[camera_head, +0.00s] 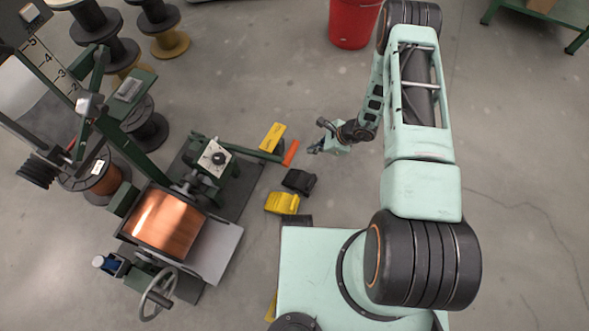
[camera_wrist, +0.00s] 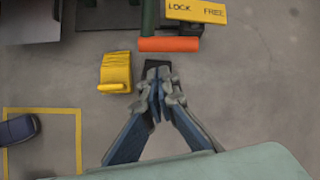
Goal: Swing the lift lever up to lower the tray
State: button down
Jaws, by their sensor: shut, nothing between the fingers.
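The lift lever is a dark green bar ending in an orange grip (camera_head: 291,153), low at the right side of the winding machine. The orange grip also shows in the wrist view (camera_wrist: 168,44), lying level just beyond my fingertips. My gripper (camera_head: 314,149) is shut and empty, a little right of the grip and apart from it in the head view. In the wrist view its fingertips (camera_wrist: 158,82) meet below the orange grip. A pale grey plate (camera_head: 221,252) beside the copper spool (camera_head: 167,223) may be the tray.
A yellow LOCK/FREE plate (camera_wrist: 197,10) sits beside the lever. A yellow pedal (camera_head: 282,203) and a black pedal (camera_head: 299,181) lie on the floor nearby. A red bucket (camera_head: 353,22) stands at the back. Spools crowd the upper left.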

jog(key=s+f+m+b, duration=0.1)
jog(key=s+f+m, duration=0.2)
jog(key=f, duration=0.5)
jog(key=b+x, duration=0.5)
jog(key=x, duration=0.4)
jog(key=a+r, duration=0.2)
jog(key=shift+w+a+r, duration=0.1)
jog(key=shift+w+r, duration=0.25)
jog(key=shift+r, duration=0.05)
